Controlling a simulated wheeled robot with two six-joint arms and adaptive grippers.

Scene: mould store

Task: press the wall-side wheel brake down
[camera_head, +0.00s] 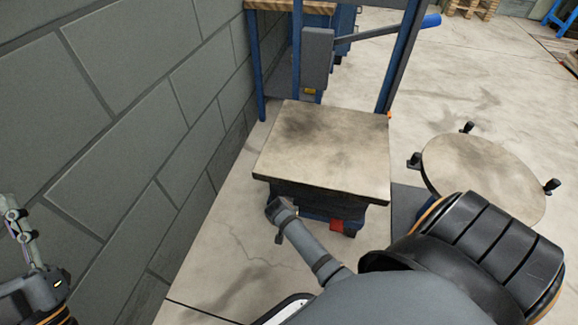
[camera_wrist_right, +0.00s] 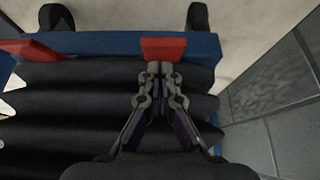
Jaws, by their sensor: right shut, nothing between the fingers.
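The lift table (camera_head: 325,145) stands close to the wall. In the right wrist view the wall-side brake (camera_wrist_right: 163,48) is a red pedal on the blue base frame (camera_wrist_right: 100,43). My right gripper (camera_wrist_right: 160,70) is shut and empty, its fingertips right at the near edge of that pedal; I cannot tell whether they touch. In the head view my right arm reaches to the table's wall side and hides this brake. A second red pedal (camera_wrist_right: 16,49) is at the left; the head view also shows a red pedal (camera_head: 337,226).
The block wall (camera_head: 130,90) runs along the left; it also shows at the right of the wrist view (camera_wrist_right: 285,125). Black bellows (camera_wrist_right: 60,105) lie under the tabletop. A round plate with black knobs (camera_head: 480,175) stands to the right. Bare floor lies between table and wall.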

